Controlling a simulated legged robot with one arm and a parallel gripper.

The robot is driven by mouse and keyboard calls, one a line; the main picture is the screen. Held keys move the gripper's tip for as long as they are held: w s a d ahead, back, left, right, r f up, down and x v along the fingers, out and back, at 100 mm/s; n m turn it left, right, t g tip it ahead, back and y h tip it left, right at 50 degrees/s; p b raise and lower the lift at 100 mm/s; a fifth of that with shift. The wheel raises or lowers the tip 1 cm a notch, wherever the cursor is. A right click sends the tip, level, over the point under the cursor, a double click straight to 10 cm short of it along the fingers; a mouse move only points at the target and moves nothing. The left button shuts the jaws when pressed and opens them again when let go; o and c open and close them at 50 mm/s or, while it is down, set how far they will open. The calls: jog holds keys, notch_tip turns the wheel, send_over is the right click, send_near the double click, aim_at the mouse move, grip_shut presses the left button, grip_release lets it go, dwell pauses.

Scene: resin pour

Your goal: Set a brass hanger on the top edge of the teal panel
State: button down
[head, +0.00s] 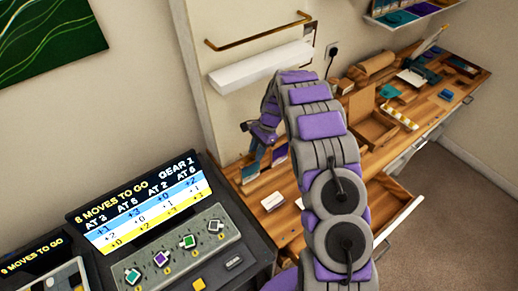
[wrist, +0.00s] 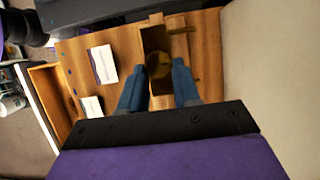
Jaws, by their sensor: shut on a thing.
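My gripper (wrist: 160,88) has two blue fingers. It is shut on a brass-coloured piece (wrist: 158,65), which looks like the brass hanger; its full shape is dark and unclear. In the head view my gripper (head: 250,135) is small, beside the wall over the bench's left end. Below it stand small coloured panels: a bluish one (head: 250,172) that may be the teal panel, and a purple one (head: 279,154). I cannot tell whether the held piece touches a panel. In the wrist view an open dark slot or box (wrist: 155,40) lies beyond the fingers.
The wooden bench (head: 287,226) bears white cards (head: 272,201) and an open wooden box (head: 370,128). An open drawer (head: 402,215) juts from its front. A white ledge (head: 262,67) and a brass rail (head: 258,35) are on the wall. A control console (head: 160,235) stands left.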

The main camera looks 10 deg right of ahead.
jog(key=a, duration=0.3)
jog(key=shift+a, duration=0.2)
jog(key=shift+d+r, duration=0.1)
jog(key=shift+d, duration=2.4)
jog(key=shift+a+p, duration=0.3)
jog(key=shift+a, duration=1.35)
jog(key=shift+d+f, duration=0.3)
jog(key=shift+d, duration=0.25)
jog(key=shift+a+f+p, duration=0.2)
jog(key=shift+a+p, duration=0.1)
jog(key=shift+a, duration=1.15)
jog(key=shift+s+d, duration=0.1)
jog(key=shift+d, duration=0.7)
jog(key=shift+s+a+f, duration=0.1)
jog(key=shift+a+f, duration=0.05)
jog(key=shift+f, duration=0.1)
jog(key=shift+s+d+f, duration=0.2)
jog(key=shift+d+f, duration=0.05)
jog(key=shift+f, duration=0.15)
